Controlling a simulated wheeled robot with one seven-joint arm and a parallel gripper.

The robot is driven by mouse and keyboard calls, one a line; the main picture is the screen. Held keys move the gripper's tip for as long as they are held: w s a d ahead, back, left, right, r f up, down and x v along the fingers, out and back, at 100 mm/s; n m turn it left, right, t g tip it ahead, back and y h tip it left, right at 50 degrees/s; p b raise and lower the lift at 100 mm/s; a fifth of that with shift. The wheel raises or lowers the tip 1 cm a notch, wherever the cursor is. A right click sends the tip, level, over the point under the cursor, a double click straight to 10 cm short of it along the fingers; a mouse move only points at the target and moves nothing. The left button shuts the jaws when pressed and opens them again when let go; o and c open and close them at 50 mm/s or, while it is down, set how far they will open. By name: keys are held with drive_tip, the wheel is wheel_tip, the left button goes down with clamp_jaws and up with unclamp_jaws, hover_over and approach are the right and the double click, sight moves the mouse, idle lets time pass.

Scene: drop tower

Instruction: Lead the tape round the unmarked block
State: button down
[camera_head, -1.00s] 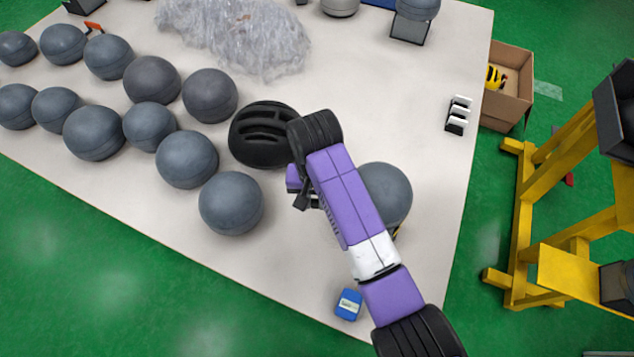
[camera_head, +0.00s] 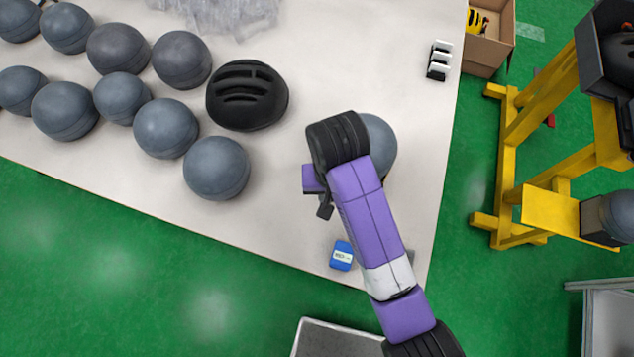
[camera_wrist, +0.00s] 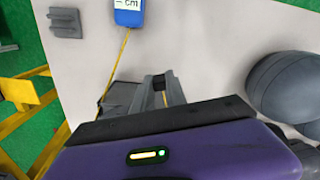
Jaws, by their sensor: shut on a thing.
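A blue tape measure with a white label (camera_head: 342,255) lies near the table's front edge. It also shows at the top of the wrist view (camera_wrist: 129,12). Its thin yellow tape (camera_wrist: 121,58) runs from it to the left side of a dark blocky shape (camera_wrist: 117,95), where it passes out of sight. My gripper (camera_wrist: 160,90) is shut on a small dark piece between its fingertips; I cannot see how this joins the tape. In the head view my gripper (camera_head: 325,208) is left of my arm. A small grey block (camera_wrist: 65,24) lies beside the tape measure.
A grey ball (camera_head: 380,142) is partly behind my arm. A black helmet (camera_head: 247,96) and several grey balls (camera_head: 216,168) stand to the left. A yellow frame (camera_head: 505,150) and a cardboard box (camera_head: 488,48) stand right of the table. Bare tabletop lies left of my gripper.

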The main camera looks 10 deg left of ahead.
drive_tip(key=w+d, duration=0.3)
drive_tip(key=d, duration=0.6)
drive_tip(key=w+d, duration=0.3)
drive_tip(key=d, duration=0.6)
drive_tip(key=w+b, duration=0.4)
drive_tip(key=w, duration=1.1)
drive_tip(key=shift+b, duration=0.4)
drive_tip(key=shift+w+r, duration=0.1)
drive_tip(key=shift+r, duration=0.05)
idle(0.7)
